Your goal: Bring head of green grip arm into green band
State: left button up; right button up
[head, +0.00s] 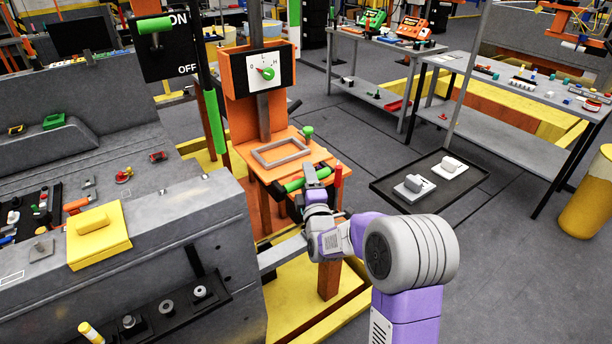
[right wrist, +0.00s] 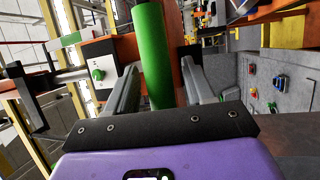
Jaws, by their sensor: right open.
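A green cylindrical grip (head: 293,185) lies along the front edge of the orange stand (head: 250,150). My right gripper (head: 311,174) is at its right part. In the right wrist view the green grip (right wrist: 154,55) stands between the two grey fingers of my right gripper (right wrist: 152,85), which are apart; I cannot tell whether they touch it. A long green band (head: 215,122) is on the upright pole left of the stand. The head of the grip's arm cannot be made out for sure. My left gripper is not in view.
A dial panel (head: 264,73) with a green-and-red pointer stands above the orange stand. A green knob (head: 307,131) and a red post (head: 338,177) are near its right side. An ON/OFF panel (head: 160,48) has another green handle (head: 155,25). A grey console (head: 170,220) is left; a black tray (head: 385,188) lies right.

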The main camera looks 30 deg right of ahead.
jog(key=shift+w+d+r, duration=0.1)
jog(key=shift+w+d, duration=0.1)
jog(key=shift+w, duration=0.45)
grip_shut()
